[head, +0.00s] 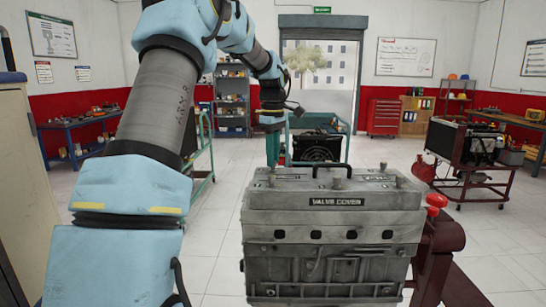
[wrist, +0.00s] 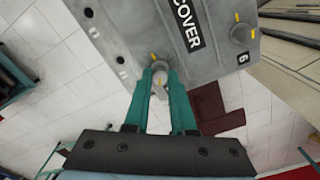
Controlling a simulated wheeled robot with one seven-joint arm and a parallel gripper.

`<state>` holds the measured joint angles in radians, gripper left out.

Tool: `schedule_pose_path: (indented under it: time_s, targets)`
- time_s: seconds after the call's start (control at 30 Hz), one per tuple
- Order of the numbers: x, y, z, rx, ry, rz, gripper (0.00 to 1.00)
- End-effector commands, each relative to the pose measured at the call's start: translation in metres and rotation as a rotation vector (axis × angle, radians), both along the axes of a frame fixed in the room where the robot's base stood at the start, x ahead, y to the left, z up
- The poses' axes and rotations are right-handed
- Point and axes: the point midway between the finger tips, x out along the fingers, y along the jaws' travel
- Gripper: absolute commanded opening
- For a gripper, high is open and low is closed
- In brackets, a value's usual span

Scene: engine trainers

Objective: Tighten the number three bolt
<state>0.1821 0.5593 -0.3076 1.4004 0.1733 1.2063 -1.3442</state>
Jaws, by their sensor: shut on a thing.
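The grey engine (head: 330,235) has a cover on top with a "VALVE COVER" plate on its front edge. Several grey bolt heads stand on the cover. My gripper (head: 272,164) reaches down onto the cover's far left part. In the wrist view my gripper (wrist: 160,78) has its teal fingers closed around a bolt (wrist: 159,64) with a yellow mark, near the cover's edge. The number of this bolt cannot be read. Another bolt (wrist: 243,33), with a yellow mark and a "6" beside it, is apart to the right. A front bolt (head: 339,178) shows in the head view.
A dark red stand (head: 437,245) with a red knob (head: 437,200) is at the engine's right. A green-framed cart (head: 322,146) stands behind the engine, and another engine on a stand (head: 468,155) is at the right. Tiled floor is clear between them.

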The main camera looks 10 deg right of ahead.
Motion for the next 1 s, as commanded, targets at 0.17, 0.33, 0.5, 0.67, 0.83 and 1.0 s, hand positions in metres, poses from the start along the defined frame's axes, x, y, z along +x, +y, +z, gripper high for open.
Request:
schedule_pose_path:
  time_s: [0.17, 0.33, 0.5, 0.67, 0.83, 1.0]
  targets:
    - [0.0000, -0.0006, 0.0008, 0.000, -0.002, -0.168, 0.00]
    - [0.0000, -0.0008, 0.0008, 0.000, -0.002, -0.331, 0.00]
    - [0.0001, -0.0005, 0.0007, 0.000, -0.002, -0.491, 0.00]
    - [0.0002, -0.0003, 0.0006, 0.002, -0.002, -0.643, 0.00]
    - [0.0002, -0.0004, 0.0005, 0.002, -0.002, -0.805, 0.00]
    - [0.0002, -0.0004, 0.0005, 0.002, -0.002, -0.967, 0.00]
